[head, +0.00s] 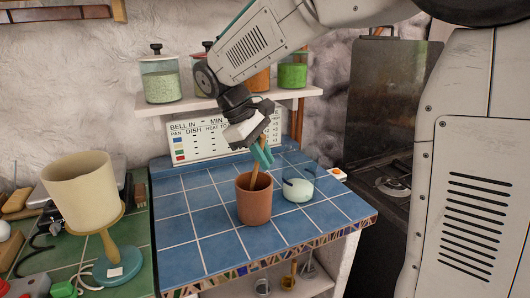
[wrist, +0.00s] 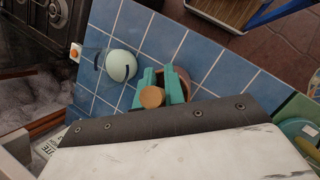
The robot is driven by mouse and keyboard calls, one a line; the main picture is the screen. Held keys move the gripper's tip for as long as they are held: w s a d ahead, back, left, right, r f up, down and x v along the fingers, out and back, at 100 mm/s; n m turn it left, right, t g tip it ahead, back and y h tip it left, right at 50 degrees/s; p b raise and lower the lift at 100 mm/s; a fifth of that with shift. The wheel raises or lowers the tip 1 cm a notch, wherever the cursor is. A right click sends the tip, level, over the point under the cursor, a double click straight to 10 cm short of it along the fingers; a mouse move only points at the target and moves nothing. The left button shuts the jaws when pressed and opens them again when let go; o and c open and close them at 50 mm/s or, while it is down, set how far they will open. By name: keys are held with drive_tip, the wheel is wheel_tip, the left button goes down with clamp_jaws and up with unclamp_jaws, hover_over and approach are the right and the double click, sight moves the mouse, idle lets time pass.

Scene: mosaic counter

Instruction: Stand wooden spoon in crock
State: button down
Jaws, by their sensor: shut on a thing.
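The terracotta crock (head: 254,205) stands upright on the blue tiled counter. My gripper (head: 262,156) has teal fingers and is shut on the wooden spoon (head: 255,173) just above the crock. The spoon slants slightly, and its lower end passes out of sight at the crock's mouth; I cannot see whether it touches the bottom. In the wrist view my gripper (wrist: 160,88) grips the spoon, whose round tan end (wrist: 152,97) faces the camera. The crock (wrist: 181,78) shows partly behind the fingers there.
A pale round pot with dark handles (head: 299,187) stands just right of the crock. A cream lamp (head: 82,192) stands at the left. A shelf (head: 190,104) with jars and a white sign (head: 205,140) are behind. Tiles left of the crock are clear.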

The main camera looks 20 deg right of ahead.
drive_tip(key=c, duration=0.6)
unclamp_jaws()
drive_tip(key=shift+r, duration=0.1)
wheel_tip(320, 180, up, 10)
idle(0.9)
idle(0.4)
drive_tip(key=f, duration=0.2)
drive_tip(key=s+f+m, duration=0.1)
drive_tip(key=shift+a+f+y, duration=0.2)
drive_tip(key=shift+a+y, duration=0.1)
drive_tip(key=shift+a, duration=0.1)
drive_tip(key=s+d+f+m+t+y, duration=0.1)
drive_tip(key=s+f+m+t+y, duration=0.1)
drive_tip(key=s, duration=0.9)
drive_tip(key=s+d+f+m+t+y, duration=0.1)
drive_tip(key=s+d+f+m+y, duration=0.1)
drive_tip(key=s+f+m, duration=0.2)
drive_tip(key=s+f, duration=0.3)
drive_tip(key=s, duration=0.5)
drive_tip(key=shift+s+d+t, duration=0.2)
drive_tip(key=shift+s+t, duration=0.1)
drive_tip(key=shift+t, duration=0.1)
